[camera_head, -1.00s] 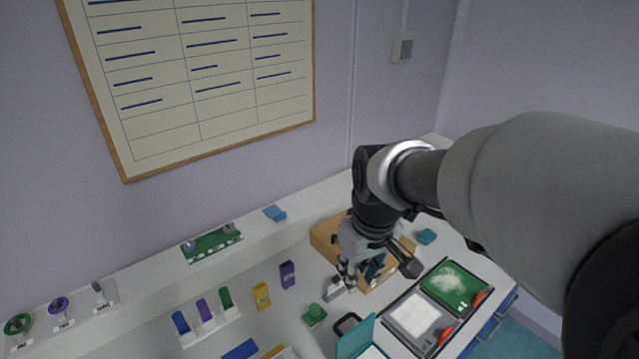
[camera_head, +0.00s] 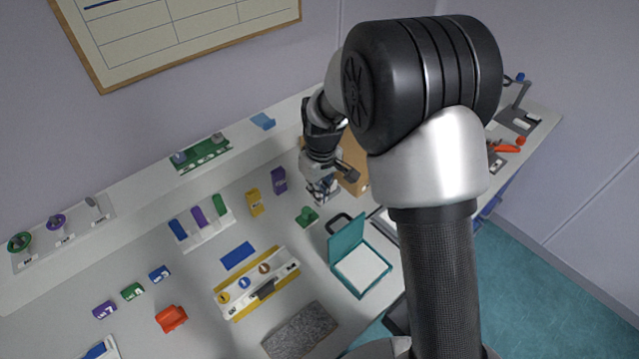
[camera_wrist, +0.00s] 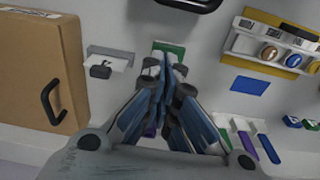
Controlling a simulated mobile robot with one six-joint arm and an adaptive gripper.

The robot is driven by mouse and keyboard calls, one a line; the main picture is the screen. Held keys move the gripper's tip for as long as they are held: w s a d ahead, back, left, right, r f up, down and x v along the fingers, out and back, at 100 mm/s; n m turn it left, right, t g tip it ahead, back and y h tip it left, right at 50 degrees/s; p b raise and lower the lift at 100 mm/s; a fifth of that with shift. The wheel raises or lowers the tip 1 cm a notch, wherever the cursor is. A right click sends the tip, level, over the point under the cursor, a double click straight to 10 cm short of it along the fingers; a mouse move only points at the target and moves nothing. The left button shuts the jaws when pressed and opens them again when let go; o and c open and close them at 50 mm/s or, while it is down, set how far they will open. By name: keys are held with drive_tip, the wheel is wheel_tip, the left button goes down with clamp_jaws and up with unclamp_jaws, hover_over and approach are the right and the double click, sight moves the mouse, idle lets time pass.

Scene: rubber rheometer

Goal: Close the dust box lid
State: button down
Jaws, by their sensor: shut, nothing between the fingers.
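A teal box (camera_head: 364,270) with a white inside stands on the bench, and I take it to be the dust box. Its teal lid (camera_head: 346,240) is raised, standing open along the box's left-back side. My gripper (camera_head: 322,196) is shut and empty, up and left of the box in the head view, apart from the lid. In the wrist view my shut fingers (camera_wrist: 166,72) point at the bench close to a green block (camera_wrist: 170,48); this block also shows in the head view (camera_head: 307,217). The teal box is not clearly visible in the wrist view.
A cardboard box (camera_wrist: 38,70) with a black handle stands beside my gripper. A black loop (camera_head: 341,222) lies between the green block and the lid. Purple (camera_head: 278,180) and yellow (camera_head: 254,203) boxes stand to the left. A grey mat (camera_head: 300,331) lies in front.

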drive_tip(key=shift+s+d+f+b, duration=0.3)
drive_tip(key=shift+s+d+f, duration=0.2)
drive_tip(key=shift+s, duration=0.25)
drive_tip(key=shift+s+d+f+b, duration=0.3)
drive_tip(key=shift+s+d+f, duration=0.2)
drive_tip(key=shift+s, duration=0.25)
drive_tip(key=shift+a, duration=0.1)
